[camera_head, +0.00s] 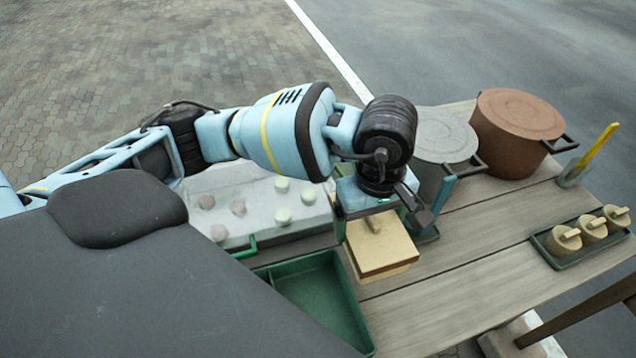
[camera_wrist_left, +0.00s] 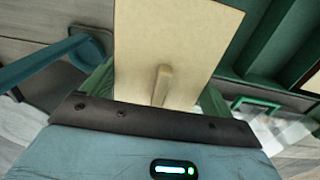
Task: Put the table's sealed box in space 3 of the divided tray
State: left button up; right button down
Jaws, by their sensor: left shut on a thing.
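The sealed box (camera_head: 382,254) is tan with a flat square lid and a small raised grip on top. It is beneath my left gripper (camera_head: 375,215). In the left wrist view the lid (camera_wrist_left: 195,40) fills the middle, with its raised grip near the jaws. My left gripper is shut on the box; its contact points are partly hidden. The divided tray (camera_head: 357,317) is green, left of and nearer than the box, partly covered by my body. Its green walls also show at upper right in the left wrist view (camera_wrist_left: 262,42). Space numbers are not readable. My right gripper is out of view.
A grey lidded pot (camera_head: 440,135) and a brown pot (camera_head: 515,125) stand behind the gripper. A small green tray (camera_head: 548,256) holds tan lidded jars at right. A pale tray (camera_head: 240,185) with several round pieces is at left. The planks (camera_head: 455,290) at front right are clear.

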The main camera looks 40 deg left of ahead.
pick_arm(q)
jog(key=s+a+m, duration=0.6)
jog(key=a+m, duration=0.1)
jog(key=m, duration=0.3)
jog(key=shift+s+r+m, duration=0.15)
jog(key=shift+r+m, duration=0.15)
jog(key=shift+r, duration=0.05)
jog(key=shift+a, duration=0.1)
